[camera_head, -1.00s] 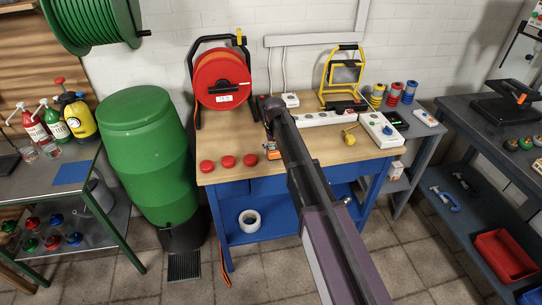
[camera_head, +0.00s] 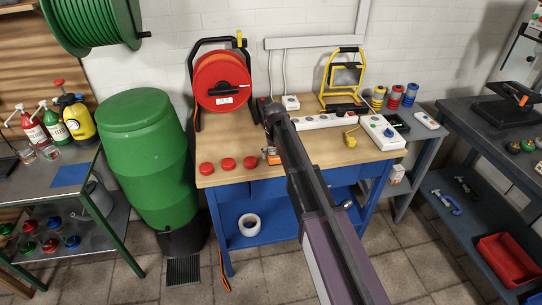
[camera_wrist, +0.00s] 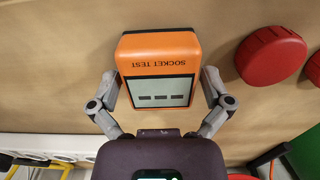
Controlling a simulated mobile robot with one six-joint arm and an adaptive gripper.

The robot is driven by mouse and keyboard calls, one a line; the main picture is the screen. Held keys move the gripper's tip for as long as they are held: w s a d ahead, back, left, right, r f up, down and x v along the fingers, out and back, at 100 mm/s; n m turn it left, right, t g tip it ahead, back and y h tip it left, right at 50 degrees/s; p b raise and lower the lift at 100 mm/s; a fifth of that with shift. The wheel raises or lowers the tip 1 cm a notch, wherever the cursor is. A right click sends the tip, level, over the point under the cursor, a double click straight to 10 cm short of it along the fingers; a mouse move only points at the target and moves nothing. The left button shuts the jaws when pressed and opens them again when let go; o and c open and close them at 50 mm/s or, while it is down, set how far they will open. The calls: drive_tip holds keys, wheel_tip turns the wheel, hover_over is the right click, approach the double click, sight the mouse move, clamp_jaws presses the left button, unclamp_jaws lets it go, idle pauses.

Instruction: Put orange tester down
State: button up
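The orange tester (camera_wrist: 158,52) shows in the wrist view with its "SOCKET TEST" label upside down and a grey screen with dark dashes. In the head view the tester (camera_head: 272,156) is a small orange shape at the wooden bench top (camera_head: 330,150), right of the red round caps. My gripper (camera_wrist: 160,82) has one finger on each side of the tester, with the fingertips very close to its sides. Whether they touch it cannot be told. The tester's underside is hidden, so its contact with the bench is unclear. My arm hides part of the bench.
Three red caps (camera_head: 228,164) lie left of the tester. A red cable reel (camera_head: 222,80) stands behind it. A white power strip (camera_head: 325,121), a yellow work light (camera_head: 343,75) and a white socket box (camera_head: 382,131) are further right.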

drive_tip(key=shift+r, duration=0.25)
wheel_tip(320, 180, up, 12)
drive_tip(key=p, duration=1.2)
drive_tip(key=shift+f, duration=0.1)
idle(0.7)
drive_tip(key=s+d+m, duration=0.3)
drive_tip(key=s+d, duration=1.8)
drive_tip(key=s, duration=0.4)
drive_tip(key=shift+s+d, duration=0.4)
